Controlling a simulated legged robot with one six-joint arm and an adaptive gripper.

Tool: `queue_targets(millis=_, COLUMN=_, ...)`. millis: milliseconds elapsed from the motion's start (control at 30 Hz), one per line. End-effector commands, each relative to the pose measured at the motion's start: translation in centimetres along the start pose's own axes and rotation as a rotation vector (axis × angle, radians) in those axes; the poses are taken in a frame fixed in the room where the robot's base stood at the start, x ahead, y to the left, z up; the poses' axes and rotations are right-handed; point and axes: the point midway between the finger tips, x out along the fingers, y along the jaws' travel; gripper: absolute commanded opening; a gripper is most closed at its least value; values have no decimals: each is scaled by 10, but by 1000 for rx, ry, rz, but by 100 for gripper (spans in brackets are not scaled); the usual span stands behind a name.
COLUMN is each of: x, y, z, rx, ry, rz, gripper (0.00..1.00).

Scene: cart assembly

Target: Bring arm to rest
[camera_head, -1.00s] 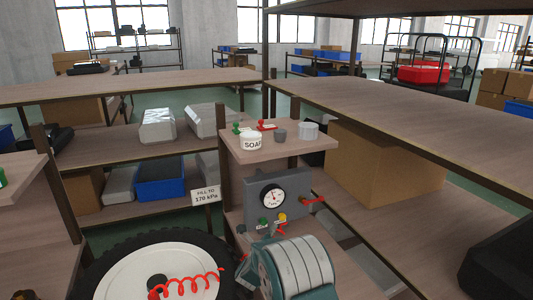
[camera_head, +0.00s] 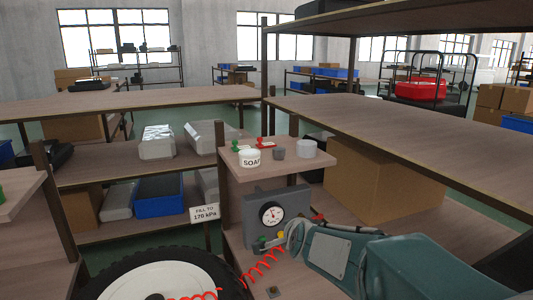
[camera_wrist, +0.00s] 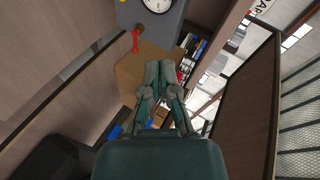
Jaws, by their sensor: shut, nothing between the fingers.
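My teal gripper (camera_wrist: 160,68) is in the middle of the wrist view, with its fingers together and nothing between them. It appears clear of the things around it. The grey gauge box (camera_head: 250,222) carries a round dial (camera_head: 271,214) and also shows at the top of the wrist view (camera_wrist: 172,28). A red lever (camera_wrist: 135,40) sticks out below it.
A wheel (camera_head: 120,277) lies at lower left, with a coiled red hose (camera_head: 262,262) beside it. A long shelf (camera_head: 420,125) and cardboard box (camera_head: 375,180) stand at right.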

Motion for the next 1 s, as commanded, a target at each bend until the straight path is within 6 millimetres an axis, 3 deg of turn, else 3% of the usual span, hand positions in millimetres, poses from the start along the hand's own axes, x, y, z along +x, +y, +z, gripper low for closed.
queue_targets(millis=367, x=-115, y=39, z=-5, rx=-442, ry=-151, rz=159, gripper=0)
queue_targets(millis=800, x=-243, y=127, z=0, rx=-931, ry=-357, rz=370, gripper=0)
queue_targets(millis=1000, x=-283, y=164, z=3, rx=-1080, ry=-443, rz=449, gripper=0)
